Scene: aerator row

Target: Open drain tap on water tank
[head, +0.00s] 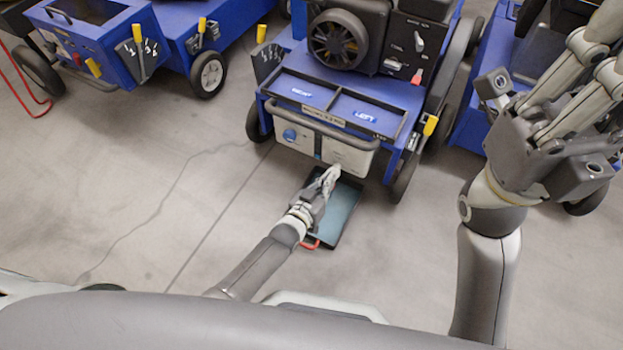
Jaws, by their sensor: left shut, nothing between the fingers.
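The middle blue aerator carries a pale grey box on its front (348,155), which looks like the water tank. A round blue knob (290,134) sits on the left of its face, and a small blue part (318,154) shows low near its middle. I cannot tell which one is the drain tap. My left gripper (331,175) is shut and empty, just below and in front of the box's lower edge; I cannot tell if it touches. My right gripper (590,85) is raised at the right, away from the tank; its finger opening is unclear.
A dark tray with a blue-grey inside (343,207) lies on the floor under my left gripper, a red handle (322,244) at its near end. Other blue machines stand left (100,45) and right (475,115).

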